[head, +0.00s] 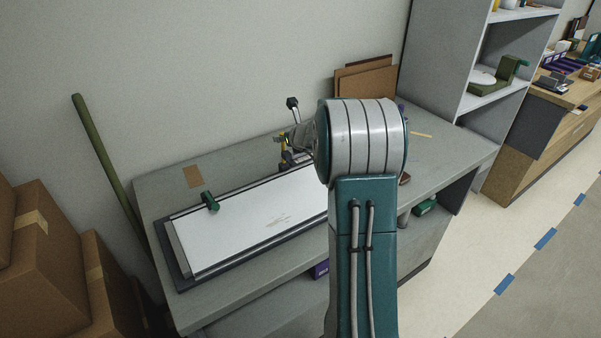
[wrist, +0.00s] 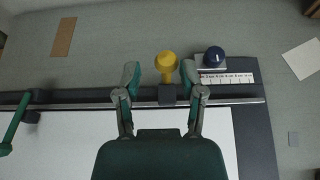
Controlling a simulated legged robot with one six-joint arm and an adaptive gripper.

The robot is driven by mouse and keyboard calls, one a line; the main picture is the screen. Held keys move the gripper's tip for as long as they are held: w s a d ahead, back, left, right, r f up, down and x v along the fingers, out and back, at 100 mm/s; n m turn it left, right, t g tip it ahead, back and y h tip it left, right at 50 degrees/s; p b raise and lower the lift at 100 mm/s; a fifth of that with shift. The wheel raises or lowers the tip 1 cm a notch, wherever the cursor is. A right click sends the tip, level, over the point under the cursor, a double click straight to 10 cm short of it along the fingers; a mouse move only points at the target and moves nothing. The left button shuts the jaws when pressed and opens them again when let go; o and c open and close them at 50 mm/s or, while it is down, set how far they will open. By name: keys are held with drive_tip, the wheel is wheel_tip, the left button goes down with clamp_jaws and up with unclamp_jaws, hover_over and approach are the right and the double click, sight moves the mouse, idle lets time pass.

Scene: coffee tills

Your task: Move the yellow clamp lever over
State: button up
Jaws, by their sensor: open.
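The yellow clamp lever (wrist: 166,66) has a round knob and a short stem on a dark block (wrist: 167,95), which sits on the metal rail (wrist: 75,106) in the wrist view. My gripper (wrist: 160,75) is open, with one finger on each side of the lever and a gap to both; I cannot tell its height above the lever. In the head view a small part of the yellow lever (head: 283,138) shows beside my arm, which hides much of that end of the board. The white board (head: 250,225) lies on the grey bench (head: 160,190).
A green handle (head: 210,201) stands on the left part of the board. A dark blue knob (wrist: 214,57) and a ruler scale (wrist: 228,77) are close right of the lever. A brown card (head: 193,177) lies behind the rail. Cardboard boxes (head: 45,260) stand at left.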

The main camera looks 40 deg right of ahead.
drive_tip(key=shift+x, duration=0.85)
drive_tip(key=shift+c, duration=0.3)
drive_tip(key=shift+d, duration=0.15)
drive_tip(key=c, duration=0.5)
drive_tip(key=shift+d+f, duration=0.1)
drive_tip(key=shift+d, duration=0.2)
drive_tip(key=shift+c, duration=0.3)
drive_tip(key=shift+s+a+f, duration=0.1)
drive_tip(key=shift+s, duration=0.7)
drive_tip(key=shift+s+a+f, duration=0.1)
drive_tip(key=shift+s, duration=0.65)
drive_tip(key=shift+s, duration=0.1)
